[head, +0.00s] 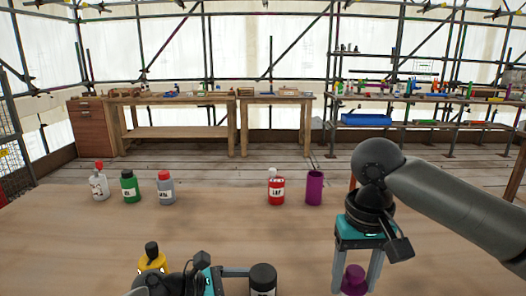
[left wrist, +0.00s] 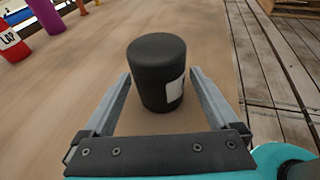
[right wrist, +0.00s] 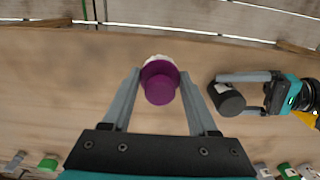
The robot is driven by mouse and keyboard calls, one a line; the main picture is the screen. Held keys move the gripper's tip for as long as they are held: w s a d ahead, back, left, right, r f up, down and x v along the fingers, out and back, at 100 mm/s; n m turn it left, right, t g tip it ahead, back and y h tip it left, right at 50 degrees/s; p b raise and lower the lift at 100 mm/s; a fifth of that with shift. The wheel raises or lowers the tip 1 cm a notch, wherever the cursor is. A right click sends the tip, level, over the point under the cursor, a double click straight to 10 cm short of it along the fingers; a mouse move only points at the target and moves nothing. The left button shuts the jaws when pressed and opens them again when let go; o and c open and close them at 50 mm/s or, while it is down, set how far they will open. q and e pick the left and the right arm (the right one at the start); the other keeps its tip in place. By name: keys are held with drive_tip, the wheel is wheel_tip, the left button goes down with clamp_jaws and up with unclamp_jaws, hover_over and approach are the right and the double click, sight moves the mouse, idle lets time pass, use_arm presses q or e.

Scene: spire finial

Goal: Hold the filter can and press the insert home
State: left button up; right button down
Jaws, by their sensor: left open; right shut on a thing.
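A black can (head: 263,278) with a white label, apparently the filter can, stands upright on the table; it also shows in the left wrist view (left wrist: 157,72) and right wrist view (right wrist: 229,99). My left gripper (head: 250,272) is open, with its fingers on either side of the can and visible gaps in the left wrist view. My right gripper (head: 355,284) is shut on a purple stepped piece, apparently the insert (head: 355,279), to the right of the can. The insert (right wrist: 160,86) sits between the fingertips in the right wrist view, with something whitish behind it.
A purple open-topped tube (head: 315,188) and a red bottle (head: 276,189) stand farther back on the table (head: 220,225). White, green and grey bottles stand at the back left. A yellow bottle (head: 152,260) is close by my left arm.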

sight(263, 273)
use_arm(q)
drive_tip(key=c, duration=0.9)
drive_tip(key=shift+o, duration=0.2)
idle(0.8)
use_arm(e)
drive_tip(key=w+a+r+n, duration=0.2)
drive_tip(key=w+a, duration=0.2)
drive_tip(key=a, duration=0.4)
drive_tip(key=w+a+r+n, duration=0.1)
drive_tip(key=w+a+r, duration=0.1)
drive_tip(key=w+a, duration=0.35)
drive_tip(key=shift+s+a+f, duration=0.3)
drive_tip(key=shift+f, duration=0.7)
drive_tip(key=shift+s+a+f, duration=0.3)
drive_tip(key=shift+f, duration=0.7)
drive_tip(key=shift+s+a+f, duration=0.3)
drive_tip(key=shift+f, duration=0.7)
